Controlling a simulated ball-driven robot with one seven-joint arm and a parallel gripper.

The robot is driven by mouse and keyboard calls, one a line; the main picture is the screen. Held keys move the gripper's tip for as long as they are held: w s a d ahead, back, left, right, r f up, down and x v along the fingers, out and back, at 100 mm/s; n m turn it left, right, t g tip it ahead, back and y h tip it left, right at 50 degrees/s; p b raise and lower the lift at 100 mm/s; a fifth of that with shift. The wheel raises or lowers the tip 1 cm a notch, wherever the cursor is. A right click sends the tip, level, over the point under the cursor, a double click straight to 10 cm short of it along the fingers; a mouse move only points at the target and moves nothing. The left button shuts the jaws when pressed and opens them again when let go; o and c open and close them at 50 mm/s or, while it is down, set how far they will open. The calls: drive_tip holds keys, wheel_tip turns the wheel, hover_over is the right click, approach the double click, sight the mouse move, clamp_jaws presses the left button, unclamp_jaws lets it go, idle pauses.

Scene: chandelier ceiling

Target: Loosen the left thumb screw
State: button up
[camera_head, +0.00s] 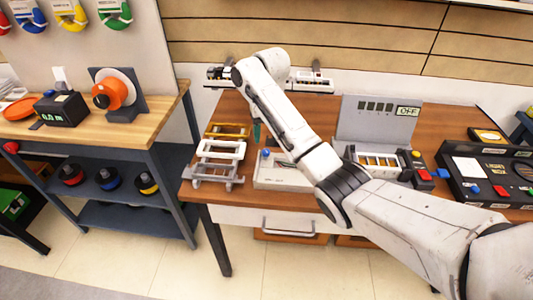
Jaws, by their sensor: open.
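My arm reaches in from the lower right, and its wrist is over the back edge of the brown table. A pale rail-like device (312,82) with small dark parts lies along the back edge, partly behind my wrist. I cannot make out the left thumb screw; it is too small or hidden by my arm. I cannot tell whether the gripper touches anything.
The table (205,192) holds white and yellow frames (220,150), a white tray (272,178), a grey panel unit reading OFF (375,125) and a black control box (490,170). A wooden bench (135,118) with an orange spool (108,92) stands left. Floor is clear in front.

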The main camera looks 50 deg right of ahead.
sight(266, 150)
drive_tip(key=shift+a+f+p, duration=0.1)
drive_tip(key=shift+f+p, duration=0.35)
drive_tip(key=shift+f, duration=2.25)
drive_tip(key=shift+c, duration=0.3)
clamp_jaws()
